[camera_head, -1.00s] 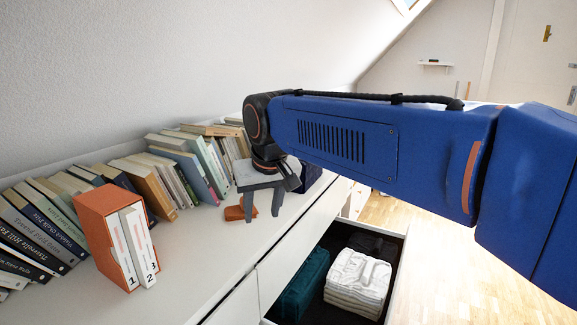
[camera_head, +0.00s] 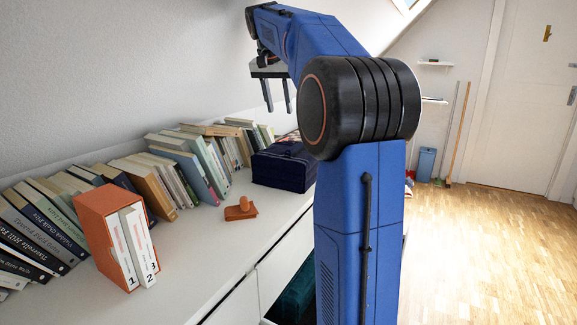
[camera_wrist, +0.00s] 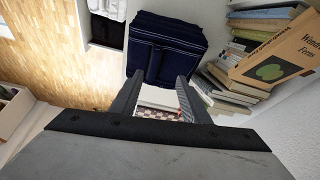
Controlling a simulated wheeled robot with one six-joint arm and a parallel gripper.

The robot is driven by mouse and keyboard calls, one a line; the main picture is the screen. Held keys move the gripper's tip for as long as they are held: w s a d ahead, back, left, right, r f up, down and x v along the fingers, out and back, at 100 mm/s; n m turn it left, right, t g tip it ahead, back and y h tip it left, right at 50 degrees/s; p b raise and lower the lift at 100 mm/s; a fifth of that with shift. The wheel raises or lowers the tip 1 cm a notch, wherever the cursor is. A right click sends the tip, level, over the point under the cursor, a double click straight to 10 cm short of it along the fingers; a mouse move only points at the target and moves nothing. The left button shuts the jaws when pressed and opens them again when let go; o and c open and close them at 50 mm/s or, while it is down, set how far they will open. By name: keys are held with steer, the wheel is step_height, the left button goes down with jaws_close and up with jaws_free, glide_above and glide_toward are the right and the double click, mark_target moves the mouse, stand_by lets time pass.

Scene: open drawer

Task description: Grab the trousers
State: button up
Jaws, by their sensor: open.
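My gripper (camera_head: 277,103) is open and empty, raised above the white dresser top with its fingers pointing down. In the wrist view, its two fingers (camera_wrist: 158,84) are spread apart below a dark navy folded bundle (camera_wrist: 168,42). This bundle lies on the dresser top and also shows in the head view (camera_head: 284,165). A dark teal folded cloth (camera_head: 297,300) lies in the open drawer, mostly hidden by my arm. The wrist view shows a white folded cloth (camera_wrist: 108,8) and a black one (camera_wrist: 107,32) in the drawer. I cannot tell for sure which is the trousers.
Leaning books (camera_head: 185,165) line the wall. An orange box file (camera_head: 103,235) and a small orange-brown object (camera_head: 240,209) are on the dresser top (camera_head: 205,250). The dresser top between them is clear. Wooden floor (camera_head: 475,240) is open at the right.

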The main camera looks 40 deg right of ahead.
steer(key=w+d+m, duration=0.1)
steer(key=w+d, duration=0.1)
steer(key=d, duration=0.1)
glide_toward(295, 145)
steer(key=shift+w+a+f, duration=0.1)
steer(key=shift+w+f, duration=0.1)
steer(key=shift+f, duration=0.4)
steer(key=shift+w+f, duration=0.25)
steer(key=shift+f, duration=0.4)
steer(key=d+f, duration=0.2)
steer(key=f, duration=0.1)
steer(key=shift+w+d+f, duration=0.1)
steer(key=shift+f, duration=0.25)
steer(key=shift+w+d+f, duration=0.1)
steer(key=shift+d+f, duration=0.05)
steer(key=shift+f, duration=0.3)
steer(key=shift+f, duration=0.25)
jaws_close()
stand_by(0.7)
